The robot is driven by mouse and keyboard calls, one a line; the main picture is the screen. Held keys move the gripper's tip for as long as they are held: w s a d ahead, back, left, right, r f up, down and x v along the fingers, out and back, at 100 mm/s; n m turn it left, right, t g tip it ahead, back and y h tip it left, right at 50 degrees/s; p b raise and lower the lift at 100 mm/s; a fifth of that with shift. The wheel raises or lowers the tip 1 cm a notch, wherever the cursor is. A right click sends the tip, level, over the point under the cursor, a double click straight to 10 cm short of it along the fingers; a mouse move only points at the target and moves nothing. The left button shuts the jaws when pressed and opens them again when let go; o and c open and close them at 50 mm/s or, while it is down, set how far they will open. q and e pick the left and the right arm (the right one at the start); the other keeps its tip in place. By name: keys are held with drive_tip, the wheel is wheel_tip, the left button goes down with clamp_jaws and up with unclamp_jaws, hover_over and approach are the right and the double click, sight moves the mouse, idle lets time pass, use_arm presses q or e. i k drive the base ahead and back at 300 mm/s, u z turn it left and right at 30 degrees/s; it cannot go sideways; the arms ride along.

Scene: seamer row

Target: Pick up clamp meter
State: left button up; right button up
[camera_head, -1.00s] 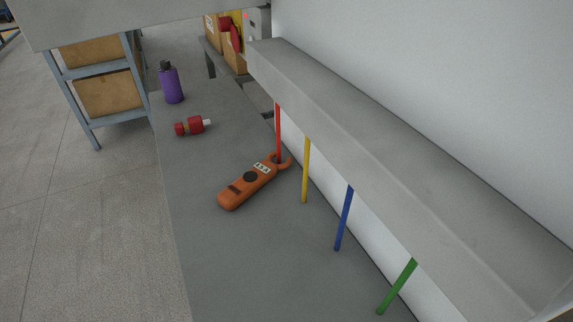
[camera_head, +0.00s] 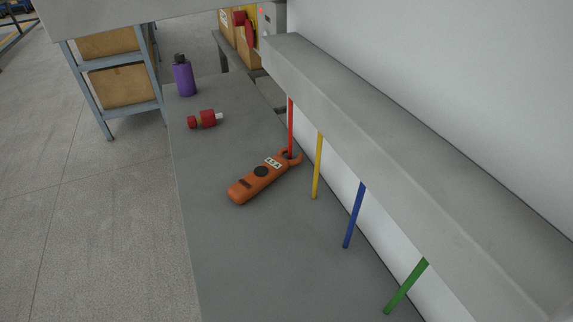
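The orange clamp meter (camera_head: 258,183) lies flat on the grey bench (camera_head: 250,262). It has a dark dial and a small white label, and its jaw end points to the upper right. The jaw is at the lower end of a red rod (camera_head: 291,125); I cannot tell whether it goes around the rod or sits beside it. Neither of my grippers shows in this view.
Yellow (camera_head: 317,165), blue (camera_head: 354,215) and green (camera_head: 406,287) rods stand along the right under a grey ledge (camera_head: 400,150). The bench front is clear.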

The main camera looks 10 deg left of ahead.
sight(246, 187)
drive_tip(key=z, duration=2.2)
drive_tip(key=k, duration=0.85)
drive_tip(key=u, duration=1.7)
drive_tip(key=i, duration=0.5)
